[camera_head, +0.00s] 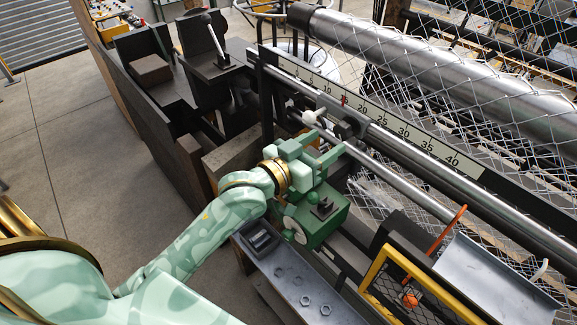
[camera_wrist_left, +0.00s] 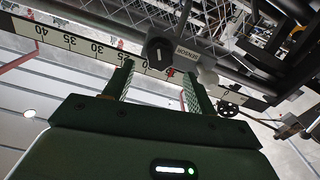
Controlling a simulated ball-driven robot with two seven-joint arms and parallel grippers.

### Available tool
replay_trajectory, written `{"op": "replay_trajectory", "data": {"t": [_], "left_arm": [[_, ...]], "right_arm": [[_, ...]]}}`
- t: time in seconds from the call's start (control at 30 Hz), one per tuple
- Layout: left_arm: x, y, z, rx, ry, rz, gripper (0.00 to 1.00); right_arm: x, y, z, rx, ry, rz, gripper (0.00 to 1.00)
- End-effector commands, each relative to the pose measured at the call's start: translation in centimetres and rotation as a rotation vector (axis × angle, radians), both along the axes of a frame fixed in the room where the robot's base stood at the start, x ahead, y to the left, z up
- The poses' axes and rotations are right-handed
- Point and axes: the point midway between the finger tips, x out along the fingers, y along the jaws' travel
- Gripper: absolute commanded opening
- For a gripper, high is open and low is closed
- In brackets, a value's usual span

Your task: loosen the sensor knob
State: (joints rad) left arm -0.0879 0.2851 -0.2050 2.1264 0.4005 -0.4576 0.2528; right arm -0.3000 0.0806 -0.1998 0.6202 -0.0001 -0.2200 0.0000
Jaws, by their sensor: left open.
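A pale white lobed knob (camera_head: 311,115) sits at the sensor carriage (camera_head: 345,126) on the rail, near the red pointer (camera_head: 344,100) between 10 and 20 on the scale. In the left wrist view a label reading SENSOR (camera_wrist_left: 187,54) lies between a round black part with a white mark (camera_wrist_left: 160,49) and a pale knob (camera_wrist_left: 207,75). I cannot tell for sure which is the sensor knob. My left gripper (camera_head: 320,146) is open and empty, just short of the carriage. Its two fingers (camera_wrist_left: 157,72) point towards it. The right gripper is not in view.
A green block (camera_head: 322,212) stands below my gripper. A steel shelf with several nuts (camera_head: 300,285) and a yellow frame (camera_head: 430,287) are at the front.

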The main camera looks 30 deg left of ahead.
Motion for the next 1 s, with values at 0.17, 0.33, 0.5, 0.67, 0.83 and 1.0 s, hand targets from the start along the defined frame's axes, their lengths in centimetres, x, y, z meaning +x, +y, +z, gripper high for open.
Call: {"op": "replay_trajectory", "data": {"t": [0.17,0.33,0.5,0.67,0.83,1.0], "left_arm": [[-4.9,1.7,-0.5,0.003,0.004,-0.001,0.57],[-8.4,3.0,-0.4,0.004,0.004,-0.002,0.57],[-10.2,3.7,-0.2,0.001,0.004,-0.001,0.57],[-10.6,3.8,-0.1,0.001,0.002,0.000,0.57],[-10.5,3.8,0.0,0.001,0.002,0.000,0.57],[-10.5,3.8,0.0,0.001,0.002,0.000,0.57]], "right_arm": [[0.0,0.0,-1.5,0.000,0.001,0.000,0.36],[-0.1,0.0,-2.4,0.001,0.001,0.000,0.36],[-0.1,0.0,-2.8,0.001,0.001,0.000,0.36],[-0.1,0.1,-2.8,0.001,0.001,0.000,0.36],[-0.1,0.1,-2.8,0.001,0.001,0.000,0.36],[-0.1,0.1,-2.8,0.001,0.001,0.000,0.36]]}}
